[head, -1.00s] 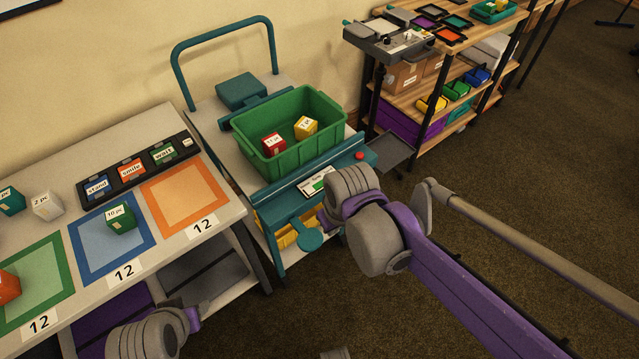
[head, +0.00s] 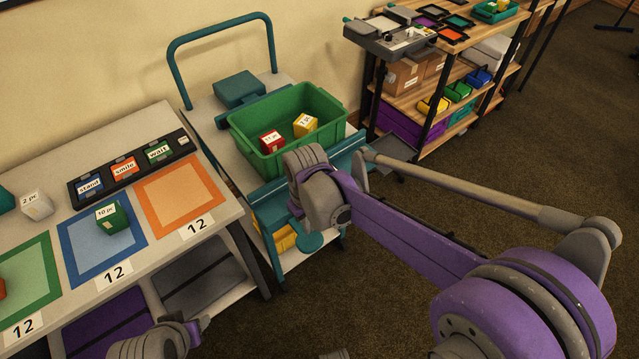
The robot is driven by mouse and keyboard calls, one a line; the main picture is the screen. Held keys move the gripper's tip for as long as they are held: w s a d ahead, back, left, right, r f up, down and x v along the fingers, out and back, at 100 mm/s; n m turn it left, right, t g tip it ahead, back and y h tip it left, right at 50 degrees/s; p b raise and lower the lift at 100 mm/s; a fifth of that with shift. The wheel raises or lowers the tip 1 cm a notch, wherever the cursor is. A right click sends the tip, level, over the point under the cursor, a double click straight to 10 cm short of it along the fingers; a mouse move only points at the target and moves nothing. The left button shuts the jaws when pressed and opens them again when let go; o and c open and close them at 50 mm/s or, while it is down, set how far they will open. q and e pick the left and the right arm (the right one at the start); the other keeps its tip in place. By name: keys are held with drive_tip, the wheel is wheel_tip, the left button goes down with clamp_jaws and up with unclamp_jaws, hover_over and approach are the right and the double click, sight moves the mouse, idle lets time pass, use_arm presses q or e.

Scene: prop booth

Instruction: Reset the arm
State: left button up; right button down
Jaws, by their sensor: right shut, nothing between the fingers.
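My right arm comes in from the lower right with purple links and grey joints. Its far end, with my right gripper (head: 305,165), is in front of the green bin (head: 262,140) on the cart and covers part of the cart's front. The gripper is shut with nothing held; its fingers are hard to make out. Part of my left arm shows at the bottom left edge; its gripper is out of sight.
The green bin holds a red block (head: 271,141) and a yellow block (head: 305,125). The table (head: 225,205) at left has coloured squares, a green block (head: 111,217) and a white block (head: 37,205). A stocked shelf (head: 410,95) stands behind. Open floor lies at right.

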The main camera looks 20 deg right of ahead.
sight(310, 240)
drive_tip(key=shift+f+b, duration=0.8)
drive_tip(key=shift+f, duration=0.75)
drive_tip(key=shift+f, duration=0.1)
idle(0.7)
drive_tip(key=shift+f+b, duration=1.95)
drive_tip(key=shift+f, duration=0.75)
drive_tip(key=shift+r+p, duration=3.35)
drive_tip(key=shift+r, duration=1.3)
drive_tip(key=shift+f, duration=0.1)
drive_tip(key=shift+f+b, duration=0.75)
drive_tip(key=shift+f, duration=0.95)
